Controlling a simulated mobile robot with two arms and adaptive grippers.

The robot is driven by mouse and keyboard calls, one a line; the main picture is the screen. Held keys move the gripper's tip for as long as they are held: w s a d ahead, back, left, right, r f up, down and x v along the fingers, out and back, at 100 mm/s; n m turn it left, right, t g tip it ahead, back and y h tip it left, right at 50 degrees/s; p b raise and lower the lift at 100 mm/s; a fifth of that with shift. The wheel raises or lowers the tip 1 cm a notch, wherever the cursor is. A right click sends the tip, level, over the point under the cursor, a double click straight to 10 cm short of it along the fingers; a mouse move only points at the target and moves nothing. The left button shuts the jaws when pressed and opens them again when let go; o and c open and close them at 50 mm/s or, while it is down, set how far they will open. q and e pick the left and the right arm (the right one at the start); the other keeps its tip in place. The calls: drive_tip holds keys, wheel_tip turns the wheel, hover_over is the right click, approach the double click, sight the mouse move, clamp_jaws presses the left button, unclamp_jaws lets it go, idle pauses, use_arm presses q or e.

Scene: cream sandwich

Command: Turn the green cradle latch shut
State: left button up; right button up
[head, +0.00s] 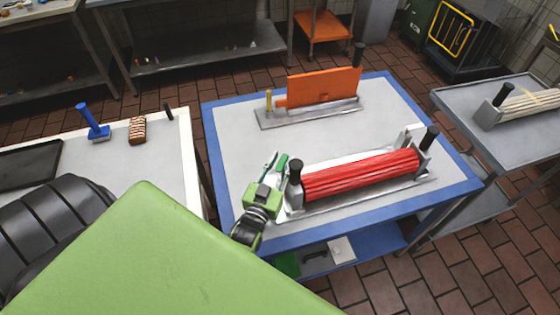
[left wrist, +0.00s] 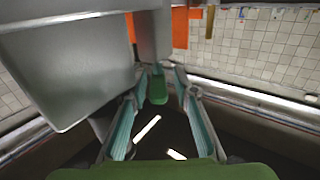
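The green cradle latch (head: 283,163) is a small green handle at the left end of the cradle (head: 320,200) that holds a red ribbed roller (head: 360,174). In the left wrist view the latch (left wrist: 157,90) is between the two teal fingers of my left gripper (left wrist: 161,78), with a visible gap on each side. In the head view my left gripper (head: 274,162) is beside the latch; its far finger is hard to make out. The gripper is open. My right gripper is not in view.
An orange panel (head: 325,87) stands in a grey holder at the back of the blue-edged table (head: 230,130). A black-topped post (head: 295,172) stands close to the right of my left gripper. A white table (head: 165,165) with a blue-handled tool (head: 95,125) and a brush (head: 137,130) is at left.

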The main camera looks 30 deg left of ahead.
use_arm(q)
drive_tip(key=shift+w+d, duration=0.1)
drive_tip(key=shift+d, duration=0.05)
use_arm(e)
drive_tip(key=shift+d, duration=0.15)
use_arm(q)
drive_tip(key=shift+m+h, duration=0.3)
drive_tip(key=shift+h, duration=0.1)
